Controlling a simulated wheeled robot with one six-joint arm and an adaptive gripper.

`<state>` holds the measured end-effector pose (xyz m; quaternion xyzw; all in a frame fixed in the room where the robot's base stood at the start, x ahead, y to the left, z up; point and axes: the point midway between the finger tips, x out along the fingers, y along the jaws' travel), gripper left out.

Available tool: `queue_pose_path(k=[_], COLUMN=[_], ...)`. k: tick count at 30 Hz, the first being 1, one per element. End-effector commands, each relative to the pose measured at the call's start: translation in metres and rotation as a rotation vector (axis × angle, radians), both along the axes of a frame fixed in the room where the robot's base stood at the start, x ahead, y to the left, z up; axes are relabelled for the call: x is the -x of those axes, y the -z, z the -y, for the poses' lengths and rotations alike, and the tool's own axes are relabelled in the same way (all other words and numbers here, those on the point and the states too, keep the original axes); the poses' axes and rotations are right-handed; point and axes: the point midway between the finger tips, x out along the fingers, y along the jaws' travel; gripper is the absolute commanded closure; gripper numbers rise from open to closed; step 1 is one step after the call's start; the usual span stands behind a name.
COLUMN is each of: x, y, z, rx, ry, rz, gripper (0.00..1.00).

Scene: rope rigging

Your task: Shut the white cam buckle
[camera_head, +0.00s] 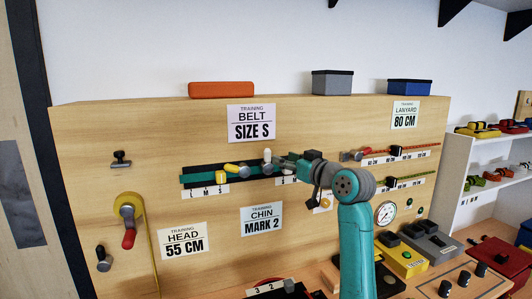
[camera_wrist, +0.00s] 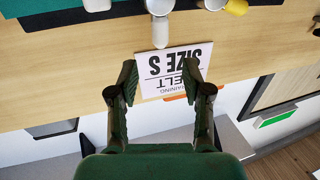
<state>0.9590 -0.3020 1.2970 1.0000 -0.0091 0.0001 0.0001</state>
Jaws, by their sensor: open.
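The white cam buckle (camera_head: 267,155) sits on the dark green belt strip (camera_head: 205,180) on the board, right of the yellow buckle (camera_head: 235,168). Its pale lever sticks up from the strip. In the wrist view the white buckle's lever (camera_wrist: 160,32) points toward my gripper (camera_wrist: 160,78), just beyond the fingertips. My gripper is open, with nothing between its fingers. In the head view my gripper (camera_head: 285,162) is close to the right of the white buckle, and my wrist covers the strip's right part.
A "BELT SIZE S" sign (camera_head: 251,123) hangs above the strip, and a "CHIN MARK 2" sign (camera_head: 262,218) below it. Red and green cords (camera_head: 405,153) run along the board at right. Another pale part (camera_wrist: 97,4) shows at the wrist view's top left edge.

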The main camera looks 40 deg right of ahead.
Motion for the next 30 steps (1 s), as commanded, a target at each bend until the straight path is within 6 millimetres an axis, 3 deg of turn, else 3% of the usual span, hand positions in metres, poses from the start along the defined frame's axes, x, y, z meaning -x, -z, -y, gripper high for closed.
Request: queue_pose_path(k=[9, 15, 21, 29, 30], x=[-0.056, -0.083, -0.094, -0.095, -0.095], y=[0.0, 0.0, 0.001, 0.001, 0.001], z=[0.0, 0.0, 0.001, 0.001, 0.001], rx=[-0.001, 0.0, 0.0, 0.0, 0.0], ry=[-0.002, -0.002, 0.0, 0.0, 0.0], rz=[-0.001, 0.0, 0.0, 0.0, 0.0], gripper=[0.51, 0.51, 0.51, 0.51, 0.56])
